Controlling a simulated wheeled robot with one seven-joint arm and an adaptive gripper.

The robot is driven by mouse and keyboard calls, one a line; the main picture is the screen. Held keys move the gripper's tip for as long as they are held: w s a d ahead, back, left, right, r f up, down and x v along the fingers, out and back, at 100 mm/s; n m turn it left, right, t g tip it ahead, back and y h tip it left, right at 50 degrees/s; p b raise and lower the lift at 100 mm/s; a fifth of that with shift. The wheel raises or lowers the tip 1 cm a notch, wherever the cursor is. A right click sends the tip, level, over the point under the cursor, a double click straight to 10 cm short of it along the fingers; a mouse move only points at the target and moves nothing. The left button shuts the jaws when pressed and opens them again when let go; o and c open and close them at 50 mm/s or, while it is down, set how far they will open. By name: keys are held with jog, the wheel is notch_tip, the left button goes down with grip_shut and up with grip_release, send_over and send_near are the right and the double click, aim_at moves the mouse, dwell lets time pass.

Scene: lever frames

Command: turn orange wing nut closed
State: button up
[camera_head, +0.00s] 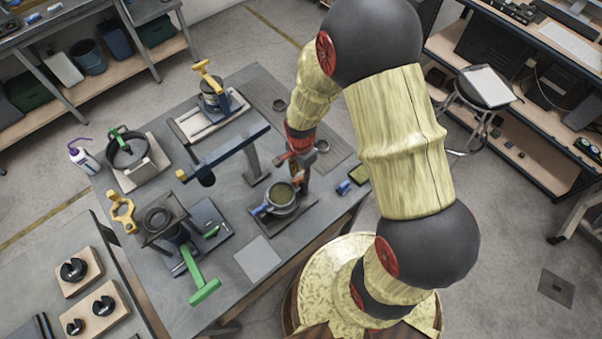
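A small orange part (296,178), which may be the wing nut, shows just beside a round grey fixture (281,198) with a blue lever. My gripper (299,174) reaches down from my arm to this spot, close to the orange part. The gripper is small and partly covered by my own wrist, so its fingers, their opening and any contact with the orange part are unclear. The nut's turn angle is also unclear.
A blue beam on a post (228,152) stands left of my gripper. A fixture with a yellow-orange handle (208,77) is behind. A green-handled clamp (201,280), a yellow bracket (122,213) and a green-handled pot (126,150) stand left. A grey plate (258,258) lies in front.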

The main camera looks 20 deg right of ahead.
aim_at(301, 178)
notch_tip(301, 178, up, 11)
jog(key=shift+r, duration=0.2)
dwell(0.4)
jog(key=s+r+n+t+b, duration=0.5)
jog(key=s+r+n+b, duration=0.4)
jog(key=s+n+b, duration=0.5)
jog(key=b, duration=0.3)
jog(key=shift+s+n+t, duration=0.2)
jog(key=shift+n+t, duration=0.1)
jog(key=shift+o, duration=0.4)
jog(key=shift+a+r, duration=0.1)
jog(key=shift+r, duration=0.05)
